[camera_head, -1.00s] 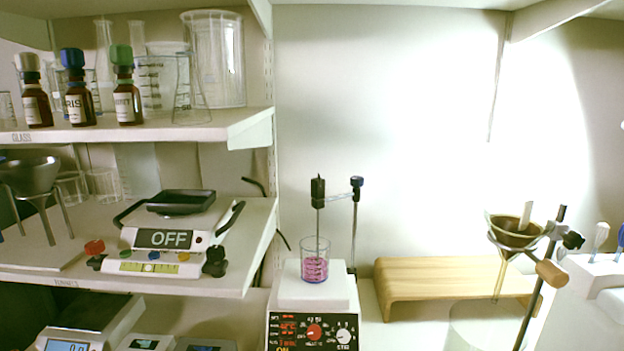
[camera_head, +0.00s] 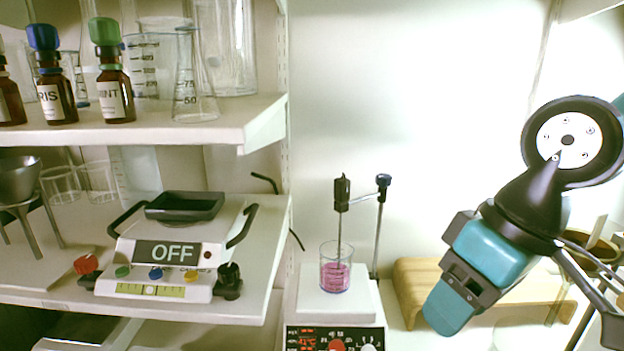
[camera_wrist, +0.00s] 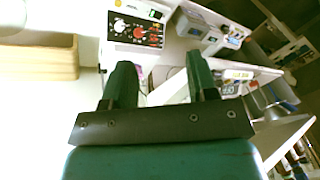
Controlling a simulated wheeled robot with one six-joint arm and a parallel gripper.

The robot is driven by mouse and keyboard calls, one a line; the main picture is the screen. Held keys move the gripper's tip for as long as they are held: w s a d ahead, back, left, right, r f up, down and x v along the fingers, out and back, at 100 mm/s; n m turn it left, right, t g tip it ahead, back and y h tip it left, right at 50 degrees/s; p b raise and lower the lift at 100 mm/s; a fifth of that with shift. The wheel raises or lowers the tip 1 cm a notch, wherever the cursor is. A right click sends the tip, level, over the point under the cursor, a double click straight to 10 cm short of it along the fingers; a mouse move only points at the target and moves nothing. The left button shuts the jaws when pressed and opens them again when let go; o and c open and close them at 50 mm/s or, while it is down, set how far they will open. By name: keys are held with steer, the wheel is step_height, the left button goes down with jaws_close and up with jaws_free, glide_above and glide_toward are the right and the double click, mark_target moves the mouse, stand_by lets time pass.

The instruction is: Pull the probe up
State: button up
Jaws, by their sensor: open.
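The probe (camera_head: 341,210) is a thin rod with a black top, held upright by a side clamp on a metal stand (camera_head: 379,226). Its lower end is inside a small glass beaker (camera_head: 336,268) of pink liquid on the white hotplate (camera_head: 338,308). In the head view my gripper (camera_head: 447,307) is at the right, in front of the wooden stand, apart from the probe. In the wrist view my gripper (camera_wrist: 160,80) has two green fingers spread with nothing between them. The hotplate's front panel (camera_wrist: 137,32) shows beyond them; the probe cannot be made out there.
A shelf (camera_head: 200,300) at the left carries a balance reading OFF (camera_head: 168,253). Brown bottles (camera_head: 115,90) and glassware stand on the shelf above. A wooden stand (camera_head: 415,290) is right of the hotplate. The wall space above the probe is clear.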

mark_target(343, 179)
steer(key=w+a+r+t+p, duration=0.1)
steer(key=w+a+r+p, duration=0.1)
steer(key=w+r, duration=0.5)
steer(key=w+a+r+t+h+p, duration=0.1)
steer(key=w+a+r+p, duration=0.15)
steer(key=w, duration=0.75)
steer(key=w+a+r+t+p, duration=0.1)
steer(key=w+a+r, duration=0.1)
steer(key=w+r, duration=0.55)
steer(key=p+x, duration=0.1)
steer(key=x, duration=0.5)
steer(key=p+x, duration=0.1)
steer(key=x, duration=0.6)
steer(key=w+p+x, duration=0.1)
steer(key=x, duration=0.5)
steer(key=shift+d+f, duration=0.2)
steer(key=shift+d, duration=0.1)
jaws_close()
step_height(343, 179, up, 10)
steer(key=p, duration=0.5)
steer(key=shift+w+p, duration=0.1)
steer(key=shift+p, duration=0.3)
steer(key=shift+r, duration=0.1)
steer(key=shift+w, duration=0.1)
